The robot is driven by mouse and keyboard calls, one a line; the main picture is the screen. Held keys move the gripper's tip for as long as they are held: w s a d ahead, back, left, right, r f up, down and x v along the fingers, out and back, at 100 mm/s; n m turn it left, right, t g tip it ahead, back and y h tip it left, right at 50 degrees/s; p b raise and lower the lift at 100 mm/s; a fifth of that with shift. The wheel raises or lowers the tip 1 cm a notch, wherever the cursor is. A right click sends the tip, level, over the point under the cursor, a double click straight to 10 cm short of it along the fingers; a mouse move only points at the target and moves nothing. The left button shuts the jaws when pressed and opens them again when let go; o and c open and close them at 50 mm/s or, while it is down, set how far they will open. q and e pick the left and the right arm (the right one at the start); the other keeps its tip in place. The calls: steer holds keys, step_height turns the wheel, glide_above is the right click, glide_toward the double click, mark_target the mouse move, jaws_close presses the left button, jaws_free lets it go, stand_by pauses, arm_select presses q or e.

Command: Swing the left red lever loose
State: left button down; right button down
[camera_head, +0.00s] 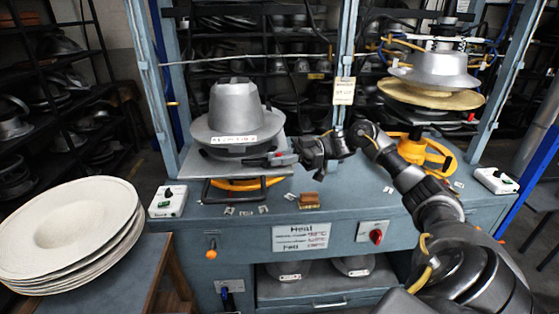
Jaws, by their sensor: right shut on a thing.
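The left press holds a grey metal hat form (236,108) with a wide brim, standing on a flat metal plate (215,166). My right gripper (270,161) reaches in from the right and is shut at the front right edge of this plate, just below the brim. The left red lever (279,155) shows only as a small reddish bit between the fingers; the rest is hidden by the gripper. My left gripper is not in view.
A stack of pale felt hat blanks (68,232) sits on a stand at the left. The right press (433,75) stands at the back right. White switch boxes (167,201) and a small brown block (309,201) are on the blue bench (262,228). Blue posts flank the left press.

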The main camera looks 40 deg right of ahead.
steer(key=c, duration=1.3)
jaws_free()
steer(key=shift+c, duration=0.2)
steer(key=b+v, duration=0.4)
steer(key=v, duration=0.6)
steer(key=shift+s+d+b, duration=0.15)
steer(key=shift+d+b, duration=0.2)
steer(key=shift+d, duration=0.05)
